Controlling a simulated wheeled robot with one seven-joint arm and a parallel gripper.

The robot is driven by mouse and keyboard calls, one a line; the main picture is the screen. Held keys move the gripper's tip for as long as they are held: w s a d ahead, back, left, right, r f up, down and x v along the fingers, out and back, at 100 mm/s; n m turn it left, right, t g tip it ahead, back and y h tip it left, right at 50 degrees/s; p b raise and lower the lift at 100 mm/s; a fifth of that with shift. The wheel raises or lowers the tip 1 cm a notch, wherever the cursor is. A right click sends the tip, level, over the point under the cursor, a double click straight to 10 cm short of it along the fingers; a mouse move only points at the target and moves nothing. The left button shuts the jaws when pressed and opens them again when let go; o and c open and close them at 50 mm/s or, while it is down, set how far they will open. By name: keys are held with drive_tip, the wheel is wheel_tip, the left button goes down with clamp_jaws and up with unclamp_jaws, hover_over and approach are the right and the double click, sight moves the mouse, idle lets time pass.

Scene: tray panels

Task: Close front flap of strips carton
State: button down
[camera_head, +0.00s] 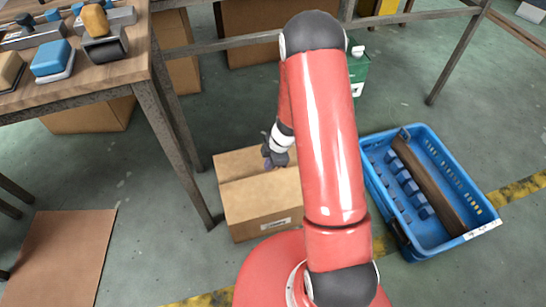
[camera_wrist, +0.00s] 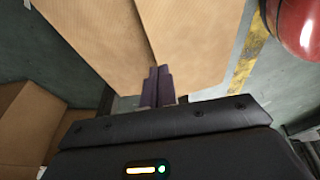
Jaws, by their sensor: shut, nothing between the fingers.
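The brown cardboard carton (camera_head: 245,200) stands on the floor under my arm, with a white label on its near side. Its top looks nearly flat, with a seam between two panels; my arm hides its right part. My gripper (camera_head: 270,163) is over the carton's top, partly hidden by my arm. In the wrist view the fingers (camera_wrist: 158,71) are shut and empty, with their tips at the seam between two cardboard panels of the carton (camera_wrist: 110,35). I cannot tell whether the tips touch the cardboard.
A blue crate (camera_head: 407,243) with a brown bar and blue pieces stands right of the carton. A wooden table (camera_head: 100,75) with blocks is at the left, its leg close to the carton. A green container (camera_head: 358,72) stands behind my arm. A brown sheet (camera_head: 62,255) lies at lower left.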

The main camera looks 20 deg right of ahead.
sight(265, 175)
drive_tip(key=f, duration=0.2)
drive_tip(key=w+f, duration=0.1)
drive_tip(key=f, duration=0.1)
drive_tip(key=shift+a+f+b, duration=0.1)
drive_tip(key=shift+f+b, duration=0.1)
drive_tip(key=shift+b, duration=0.15)
drive_tip(key=shift+f, duration=0.1)
drive_tip(key=shift+w+f, duration=0.2)
drive_tip(key=shift+f, duration=0.25)
drive_tip(key=shift+w+f, duration=0.2)
drive_tip(key=shift+f, duration=0.25)
drive_tip(key=shift+r+p, duration=0.1)
drive_tip(key=shift+p, duration=0.2)
